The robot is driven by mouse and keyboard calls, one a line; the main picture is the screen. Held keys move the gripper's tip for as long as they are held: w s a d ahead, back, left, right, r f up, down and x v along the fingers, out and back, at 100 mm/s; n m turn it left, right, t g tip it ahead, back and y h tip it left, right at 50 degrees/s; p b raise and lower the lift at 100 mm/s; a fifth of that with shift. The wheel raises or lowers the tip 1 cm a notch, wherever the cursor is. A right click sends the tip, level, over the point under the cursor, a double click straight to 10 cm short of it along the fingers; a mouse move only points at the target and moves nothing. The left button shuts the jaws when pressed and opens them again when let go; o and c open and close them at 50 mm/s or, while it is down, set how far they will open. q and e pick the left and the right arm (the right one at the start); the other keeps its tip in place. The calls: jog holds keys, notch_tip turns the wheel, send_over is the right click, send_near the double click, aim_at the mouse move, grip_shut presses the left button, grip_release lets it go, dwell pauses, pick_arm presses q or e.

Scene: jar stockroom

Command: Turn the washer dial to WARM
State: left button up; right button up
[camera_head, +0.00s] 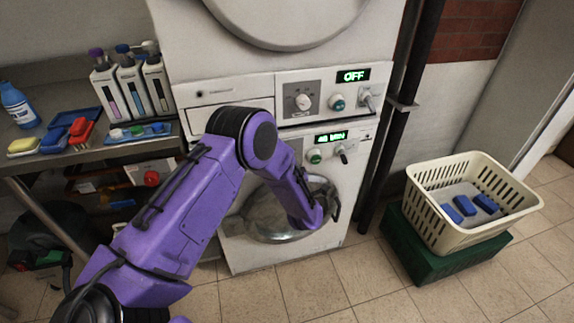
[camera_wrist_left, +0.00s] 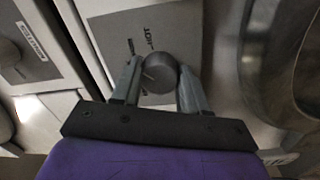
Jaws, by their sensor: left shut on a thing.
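The washer (camera_head: 240,255) is the lower of two stacked white machines. Its lit green display (camera_head: 331,137) seems to read a number of minutes. In the left wrist view a round grey dial (camera_wrist_left: 158,76) sits on a grey panel (camera_wrist_left: 115,35) with small printed labels, one looking like HOT upside down. The other labels and the dial's pointer are too unclear to read. My left gripper (camera_wrist_left: 160,84) is shut on the dial, one finger on each side. In the head view my purple arm hides the gripper and the dial. My right gripper is not in view.
The dryer above has its own dial (camera_head: 303,102) and an OFF display (camera_head: 352,75). The round door (camera_head: 272,222) is below. A cream basket (camera_head: 430,208) stands on a green crate (camera_head: 405,255).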

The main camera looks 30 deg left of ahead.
pick_arm(q)
jog(key=shift+s+f, duration=0.15)
jog(key=shift+f, duration=0.05)
jog(key=o, duration=0.9)
jog(key=shift+o, duration=0.8)
jog(key=shift+r, duration=0.15)
jog(key=v, duration=1)
jog(key=shift+d+b, duration=0.25)
jog(key=shift+b, duration=0.2)
jog(key=shift+s, duration=0.15)
